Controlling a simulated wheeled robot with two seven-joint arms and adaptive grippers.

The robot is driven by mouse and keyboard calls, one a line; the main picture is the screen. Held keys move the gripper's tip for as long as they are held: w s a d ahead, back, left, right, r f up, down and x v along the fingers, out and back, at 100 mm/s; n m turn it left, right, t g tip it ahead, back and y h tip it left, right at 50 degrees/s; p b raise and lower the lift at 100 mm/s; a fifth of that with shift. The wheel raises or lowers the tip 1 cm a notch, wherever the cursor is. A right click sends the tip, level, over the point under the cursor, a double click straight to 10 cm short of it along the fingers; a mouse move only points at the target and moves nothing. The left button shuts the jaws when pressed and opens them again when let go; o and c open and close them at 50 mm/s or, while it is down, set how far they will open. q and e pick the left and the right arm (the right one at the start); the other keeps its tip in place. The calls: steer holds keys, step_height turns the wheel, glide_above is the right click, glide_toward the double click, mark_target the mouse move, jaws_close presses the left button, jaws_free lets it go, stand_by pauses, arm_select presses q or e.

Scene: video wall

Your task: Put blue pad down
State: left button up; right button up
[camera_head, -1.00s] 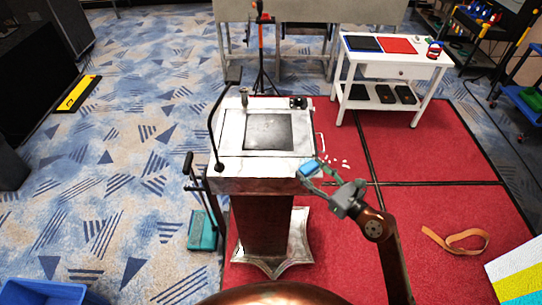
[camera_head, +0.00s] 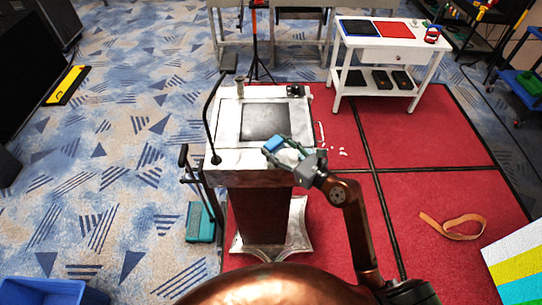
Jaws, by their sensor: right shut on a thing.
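The blue pad (camera_head: 273,146) is a small blue block in the fingers of my right gripper (camera_head: 275,150). The gripper is shut on it and holds it over the front right part of the lectern's white top (camera_head: 235,160). I cannot tell whether the pad touches that surface. The lectern has a dark inset panel (camera_head: 263,122) behind the pad. My left gripper is not in view.
A gooseneck microphone (camera_head: 213,120) rises at the lectern's left edge, and small items stand along its back edge. A white side table (camera_head: 385,50) with blue and red squares stands back right. An orange strap (camera_head: 452,225) lies on the red carpet. A blue bin (camera_head: 45,291) is front left.

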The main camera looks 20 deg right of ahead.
steer(key=shift+w+a+f, duration=0.3)
steer(key=shift+a+f, duration=0.2)
steer(key=shift+f, duration=0.2)
steer(key=f, duration=0.1)
steer(key=f+b, duration=0.1)
steer(key=f, duration=0.1)
steer(key=shift+w+a+f, duration=0.1)
steer(key=shift+a, duration=0.3)
steer(key=shift+f, duration=0.35)
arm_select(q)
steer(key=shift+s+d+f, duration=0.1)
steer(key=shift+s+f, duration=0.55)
arm_select(e)
steer(key=o, duration=0.7)
steer(key=shift+f, duration=0.15)
steer(key=o, duration=0.4)
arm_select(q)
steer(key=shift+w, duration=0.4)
arm_select(e)
steer(key=shift+o, duration=0.2)
